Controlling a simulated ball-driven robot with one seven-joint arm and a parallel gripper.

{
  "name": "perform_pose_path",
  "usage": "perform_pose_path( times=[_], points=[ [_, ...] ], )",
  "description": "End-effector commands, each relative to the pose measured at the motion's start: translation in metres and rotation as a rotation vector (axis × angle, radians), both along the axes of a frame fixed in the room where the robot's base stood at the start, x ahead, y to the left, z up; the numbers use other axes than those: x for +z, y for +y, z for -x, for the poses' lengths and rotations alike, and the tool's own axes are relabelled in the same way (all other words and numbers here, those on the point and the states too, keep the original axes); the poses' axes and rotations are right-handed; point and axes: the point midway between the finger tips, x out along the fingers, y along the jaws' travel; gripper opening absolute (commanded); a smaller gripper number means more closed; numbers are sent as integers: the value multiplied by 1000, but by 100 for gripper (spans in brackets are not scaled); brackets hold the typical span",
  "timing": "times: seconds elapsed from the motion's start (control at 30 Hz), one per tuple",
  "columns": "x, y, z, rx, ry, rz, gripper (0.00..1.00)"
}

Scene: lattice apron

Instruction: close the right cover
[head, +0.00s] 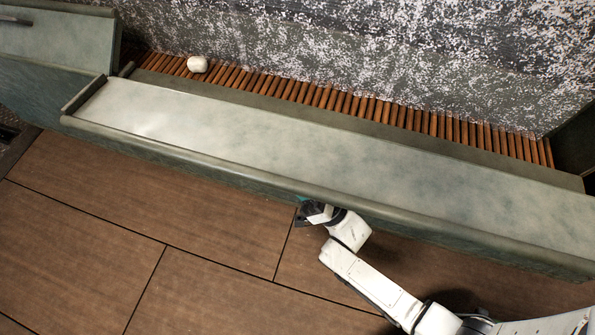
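A long grey-green panel with a raised rim (330,160) runs across the head view from upper left to lower right. It looks like the right cover, but I cannot tell its hinge or how far it is open. A strip of brown slats (350,103) shows uncovered behind it, along the wall. My gripper (303,214) is at the front edge of the panel, near its middle. Its dark fingers are small and partly hidden by my wrist, so I cannot tell whether they touch the edge or are open.
A second grey-green unit (55,50) with a dark bar on top stands at the upper left. A small white rounded object (197,64) lies on the slats. A speckled wall (380,50) closes off the back. The brown tiled floor (130,225) in front is clear.

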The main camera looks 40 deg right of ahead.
Motion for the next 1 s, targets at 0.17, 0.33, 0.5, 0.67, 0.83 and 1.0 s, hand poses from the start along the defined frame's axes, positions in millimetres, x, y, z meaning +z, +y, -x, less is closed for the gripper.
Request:
perform_pose_path(
  times=[0.17,0.33,0.5,0.67,0.83,1.0],
  points=[
    [0,0,0,0,0,0,15],
    [0,0,0,0,0,0,0],
    [0,0,0,0,0,0,0],
    [0,0,0,0,0,0,0],
    [1,0,1,0,4,-4,0],
    [4,0,1,0,17,-22,0]
  ],
)
